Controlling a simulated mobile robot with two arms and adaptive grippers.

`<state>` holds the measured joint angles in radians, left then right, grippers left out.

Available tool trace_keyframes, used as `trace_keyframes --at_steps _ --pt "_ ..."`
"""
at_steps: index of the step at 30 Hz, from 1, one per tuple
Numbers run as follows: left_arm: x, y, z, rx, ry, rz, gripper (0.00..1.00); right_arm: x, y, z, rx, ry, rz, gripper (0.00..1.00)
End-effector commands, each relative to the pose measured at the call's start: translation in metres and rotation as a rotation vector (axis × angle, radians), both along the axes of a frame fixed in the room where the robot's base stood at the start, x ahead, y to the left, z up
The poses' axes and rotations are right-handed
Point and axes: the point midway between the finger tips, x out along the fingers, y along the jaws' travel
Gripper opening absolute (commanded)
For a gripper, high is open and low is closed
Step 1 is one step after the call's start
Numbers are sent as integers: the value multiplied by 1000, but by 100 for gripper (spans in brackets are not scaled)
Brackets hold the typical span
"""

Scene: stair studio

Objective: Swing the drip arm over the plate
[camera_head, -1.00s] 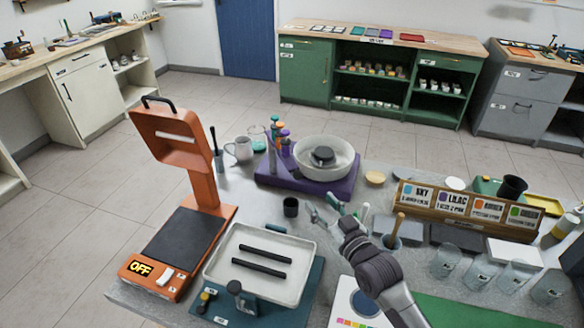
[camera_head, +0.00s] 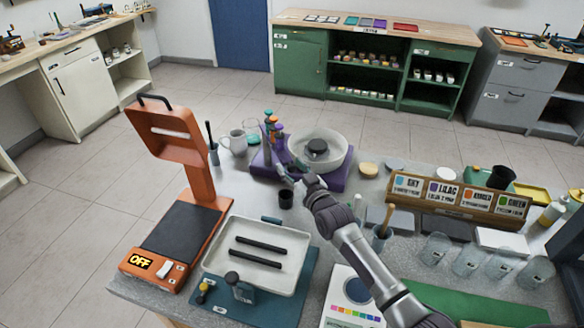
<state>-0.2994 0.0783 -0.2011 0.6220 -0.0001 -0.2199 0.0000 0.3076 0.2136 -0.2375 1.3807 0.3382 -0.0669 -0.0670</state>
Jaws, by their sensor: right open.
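The drip arm (camera_head: 268,132) is a grey post with several coloured caps, orange, teal and purple, at the left of a purple base (camera_head: 328,182). A white round bowl (camera_head: 338,163) sits on that base, with a small dark round piece (camera_head: 317,150) at its middle; I cannot tell a separate plate. The drip arm's coloured parts are left of the bowl, not above it. My right gripper (camera_head: 290,169) is open at the front of the base, close to the lower part of the drip arm. I cannot tell whether they touch. My left gripper is not in view.
A tall orange press (camera_head: 180,190) and a white tray (camera_head: 225,262) are to the left and front. A white mug (camera_head: 236,143) stands behind left. A labelled wooden rack (camera_head: 460,200) is at right.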

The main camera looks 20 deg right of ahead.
Motion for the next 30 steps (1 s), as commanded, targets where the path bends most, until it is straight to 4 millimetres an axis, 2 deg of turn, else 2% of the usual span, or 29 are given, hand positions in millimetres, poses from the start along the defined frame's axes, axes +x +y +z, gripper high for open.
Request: trace_keyframes --at_steps 3,12,20,27,30 --pt "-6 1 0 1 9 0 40 0 0 0 0 0 0 49" --pt "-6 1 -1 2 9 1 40 0 1 0 1 0 1 0" --pt "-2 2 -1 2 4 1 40 0 0 -1 0 0 2 0" --pt "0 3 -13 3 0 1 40 5 -29 -2 -3 -2 0 0" --pt "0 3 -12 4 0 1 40 5 -31 1 1 -1 1 0"
